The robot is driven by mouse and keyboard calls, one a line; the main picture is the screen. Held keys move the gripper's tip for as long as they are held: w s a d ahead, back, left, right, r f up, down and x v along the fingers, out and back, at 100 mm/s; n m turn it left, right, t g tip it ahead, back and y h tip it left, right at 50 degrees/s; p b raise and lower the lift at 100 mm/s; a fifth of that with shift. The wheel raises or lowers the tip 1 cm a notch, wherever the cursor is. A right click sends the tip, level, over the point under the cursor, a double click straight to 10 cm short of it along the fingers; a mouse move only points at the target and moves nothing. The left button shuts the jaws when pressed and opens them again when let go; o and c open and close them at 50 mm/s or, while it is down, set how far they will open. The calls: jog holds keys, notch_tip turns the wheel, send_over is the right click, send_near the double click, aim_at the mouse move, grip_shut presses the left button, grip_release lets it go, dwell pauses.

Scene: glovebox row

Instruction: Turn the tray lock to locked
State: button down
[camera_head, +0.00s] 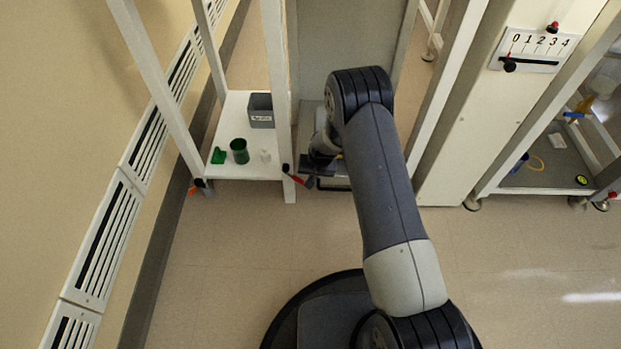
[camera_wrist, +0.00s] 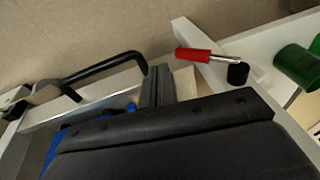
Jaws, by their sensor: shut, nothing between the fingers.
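A lever with a red grip (camera_wrist: 194,55), a metal rod and a black hub (camera_wrist: 238,73) is mounted by the white frame post in the wrist view; it seems to be the tray lock. In the head view its red grip (camera_head: 297,180) slants down to the right from the hub. My gripper (camera_wrist: 158,74) is shut and empty, to the left of the red grip in the wrist view, apart from it. A black bar handle (camera_wrist: 100,66) is left of my fingers. In the head view my arm partly hides the tray area; no lock marking is readable.
A white shelf (camera_head: 226,160) left of the post holds a grey bin (camera_head: 261,111), a green cup (camera_head: 239,150) and small items. A panel (camera_head: 533,50) numbered 0 to 4 is at the right. The floor in front is clear.

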aim_at(295, 178)
jog(key=s+d+r+p, duration=0.2)
jog(key=d+r+p, duration=0.1)
jog(key=d+r, duration=0.4)
jog(key=shift+s+d+r, duration=0.2)
jog(key=shift+d+r, duration=0.05)
jog(key=shift+f, duration=0.1)
jog(key=w+a+f+b, duration=0.3)
jog(key=a+f+b, duration=0.1)
jog(key=a+f, duration=0.5)
jog(key=shift+a+f, duration=0.2)
jog(key=shift+a, duration=0.2)
